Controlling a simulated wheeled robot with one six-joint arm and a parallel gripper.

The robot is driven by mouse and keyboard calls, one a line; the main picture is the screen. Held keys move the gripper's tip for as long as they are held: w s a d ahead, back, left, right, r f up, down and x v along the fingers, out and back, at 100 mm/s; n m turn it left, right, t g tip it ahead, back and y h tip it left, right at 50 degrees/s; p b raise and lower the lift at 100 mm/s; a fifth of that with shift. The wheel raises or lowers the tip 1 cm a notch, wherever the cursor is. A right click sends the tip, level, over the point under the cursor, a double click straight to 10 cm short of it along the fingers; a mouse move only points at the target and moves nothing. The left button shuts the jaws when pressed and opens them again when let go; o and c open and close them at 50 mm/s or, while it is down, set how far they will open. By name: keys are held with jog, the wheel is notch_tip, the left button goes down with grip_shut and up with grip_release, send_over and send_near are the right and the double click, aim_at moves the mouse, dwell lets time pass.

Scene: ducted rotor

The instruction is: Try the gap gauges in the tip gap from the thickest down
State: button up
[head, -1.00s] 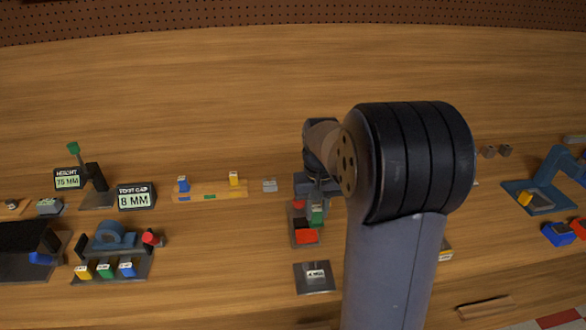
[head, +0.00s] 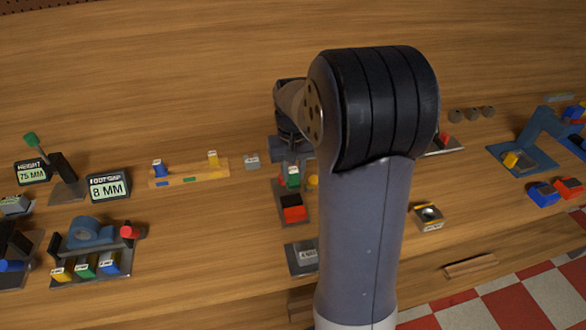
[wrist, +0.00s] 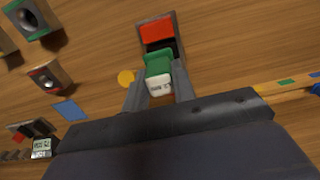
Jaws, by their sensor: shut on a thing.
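My gripper (wrist: 157,92) is shut on a green block with a white end (wrist: 158,78), its fingers on either side. The green block also shows in the head view (head: 293,178), just behind a red block (head: 293,209) on a dark, narrow fixture (head: 281,190). In the wrist view the red block (wrist: 170,29) lies just beyond the green one; I cannot tell whether the green block sits in a gap. My arm hides part of the area.
A dark stand with a blue ring (head: 90,232) and yellow, green and blue labelled blocks is at left. Signs read 75 MM (head: 32,172) and 8 MM (head: 108,187). A small grey block (head: 252,161) lies left of my gripper. The back tabletop is clear.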

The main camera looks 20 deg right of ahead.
aim_at(293, 190)
jog(key=shift+f+b, duration=1.65)
jog(key=shift+f, duration=1.2)
jog(key=shift+w+f, duration=0.1)
jog(key=shift+f, duration=0.2)
dwell(1.4)
jog(key=shift+r+p, duration=0.25)
jog(key=shift+p, duration=0.15)
jog(key=shift+f, duration=0.25)
dwell(0.8)
jog(key=shift+r, duration=0.1)
dwell(0.4)
jog(key=shift+r+p, duration=2.75)
jog(key=shift+r, duration=0.7)
